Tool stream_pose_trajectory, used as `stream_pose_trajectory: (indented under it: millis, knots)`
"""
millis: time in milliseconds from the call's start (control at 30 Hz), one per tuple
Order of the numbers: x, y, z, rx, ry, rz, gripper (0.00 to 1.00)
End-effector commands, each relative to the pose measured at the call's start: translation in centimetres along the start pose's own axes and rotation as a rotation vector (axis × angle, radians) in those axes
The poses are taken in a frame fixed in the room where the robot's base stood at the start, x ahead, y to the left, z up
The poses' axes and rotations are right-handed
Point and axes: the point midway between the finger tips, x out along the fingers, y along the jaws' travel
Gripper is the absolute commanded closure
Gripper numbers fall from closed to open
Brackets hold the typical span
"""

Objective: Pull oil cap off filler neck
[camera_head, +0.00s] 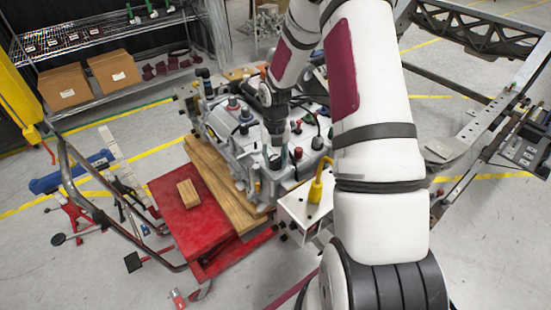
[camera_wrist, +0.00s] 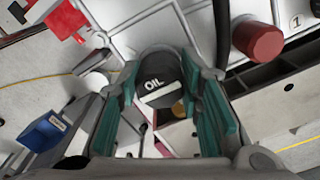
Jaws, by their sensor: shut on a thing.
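The black oil cap (camera_wrist: 160,72), with a white "OIL" label, sits between the teal-padded fingers of my gripper (camera_wrist: 162,90) in the wrist view. The fingers are shut on its sides. In the head view my gripper (camera_head: 276,137) points down into the top of the grey engine (camera_head: 225,125), and the cap is hard to make out there. The filler neck is hidden behind the cap, so I cannot tell whether the cap still touches it.
A red cap (camera_wrist: 257,40) stands close by on the right in the wrist view. The engine rests on wooden boards (camera_head: 215,180) over a red cart (camera_head: 190,220). A white box with a yellow fitting (camera_head: 316,190) is near my arm. Shelving with cardboard boxes (camera_head: 65,87) stands at back left.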

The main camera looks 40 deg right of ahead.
Motion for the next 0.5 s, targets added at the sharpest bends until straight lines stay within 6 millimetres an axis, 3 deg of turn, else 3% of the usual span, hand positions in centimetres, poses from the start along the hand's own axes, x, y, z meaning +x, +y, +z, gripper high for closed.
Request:
stream_pose_trajectory:
  millis: [500]
  knots:
    - [-2.3,0.0,0.1,0.001,-0.007,0.001,1.00]
